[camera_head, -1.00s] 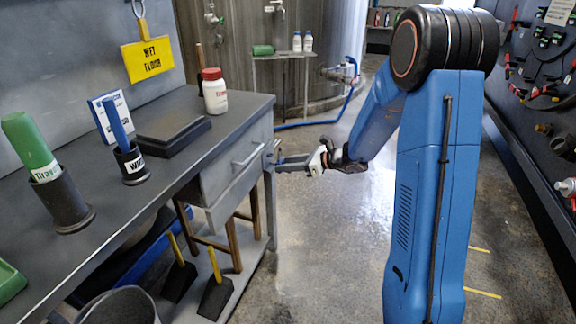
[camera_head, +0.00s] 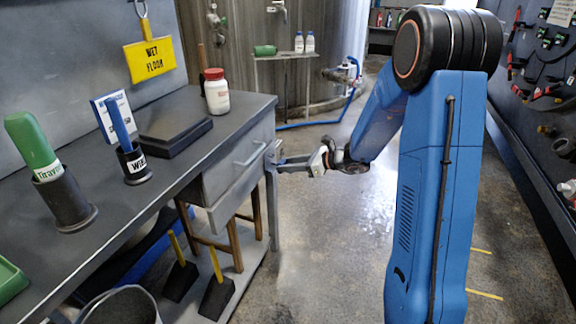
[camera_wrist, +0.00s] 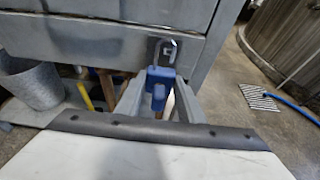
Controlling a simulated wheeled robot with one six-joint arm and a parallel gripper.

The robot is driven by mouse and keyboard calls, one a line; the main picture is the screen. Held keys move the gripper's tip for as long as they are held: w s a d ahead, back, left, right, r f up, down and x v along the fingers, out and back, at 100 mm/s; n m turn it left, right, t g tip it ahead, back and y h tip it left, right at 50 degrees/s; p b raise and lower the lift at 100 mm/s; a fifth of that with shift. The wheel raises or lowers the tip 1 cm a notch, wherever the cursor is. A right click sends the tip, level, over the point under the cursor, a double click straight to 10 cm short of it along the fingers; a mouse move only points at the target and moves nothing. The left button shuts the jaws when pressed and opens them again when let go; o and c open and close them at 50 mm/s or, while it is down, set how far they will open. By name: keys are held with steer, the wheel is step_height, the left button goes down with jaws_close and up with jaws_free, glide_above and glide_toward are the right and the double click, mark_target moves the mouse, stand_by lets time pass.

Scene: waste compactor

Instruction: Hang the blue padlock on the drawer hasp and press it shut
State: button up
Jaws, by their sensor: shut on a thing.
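In the wrist view the blue padlock (camera_wrist: 158,80) is held upright between the fingers of my gripper (camera_wrist: 158,98), which is shut on it. Its grey shackle (camera_wrist: 173,47) rises in front of the dark hasp plate (camera_wrist: 157,52) on the drawer unit's front. I cannot tell whether the shackle passes through the hasp. In the head view my gripper (camera_head: 284,162) reaches left to the right end of the grey drawer (camera_head: 235,165), close to its front. The padlock is too small to make out clearly there.
The workbench (camera_head: 130,215) carries a red-capped white bottle (camera_head: 216,97), a dark flat block (camera_head: 175,136) and cups holding a green (camera_head: 35,145) and a blue item. A stool (camera_head: 235,245) stands below the drawer. Open floor lies right of the bench.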

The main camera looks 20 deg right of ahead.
steer(key=shift+w+a, duration=0.6)
steer(key=shift+a, duration=0.25)
steer(key=shift+w+a, duration=0.6)
steer(key=shift+a, duration=0.25)
stand_by(1.2)
steer(key=shift+f, duration=0.2)
stand_by(0.5)
steer(key=o, duration=1.1)
steer(key=shift+c, duration=0.4)
steer(key=shift+v, duration=3.55)
